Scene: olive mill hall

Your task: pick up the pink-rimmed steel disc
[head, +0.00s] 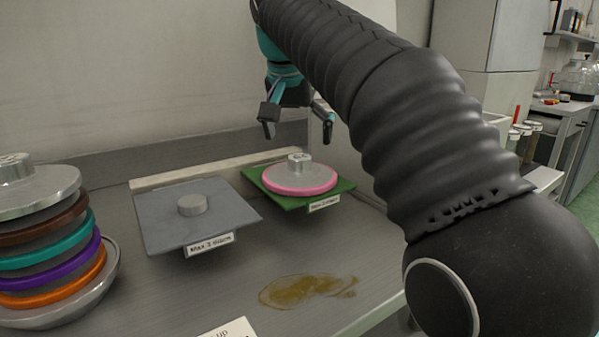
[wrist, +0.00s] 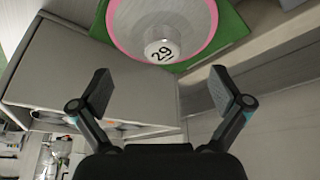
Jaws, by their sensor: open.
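The pink-rimmed steel disc (head: 300,179) lies flat on a green mat (head: 331,187) at the back of the bench, with a steel knob on top. In the wrist view the disc (wrist: 140,22) is at the top, and its knob (wrist: 162,51) is marked 29. My gripper (head: 298,132) is open and empty above the disc, apart from it. In the wrist view my gripper's fingertips (wrist: 158,88) are spread wide, with the knob beyond them. The upper part of the disc is cut off in the wrist view.
A stack of coloured-rim discs (head: 50,250) stands at the left. A brown oily spill (head: 300,290) is on the bench in front. A wall is behind.

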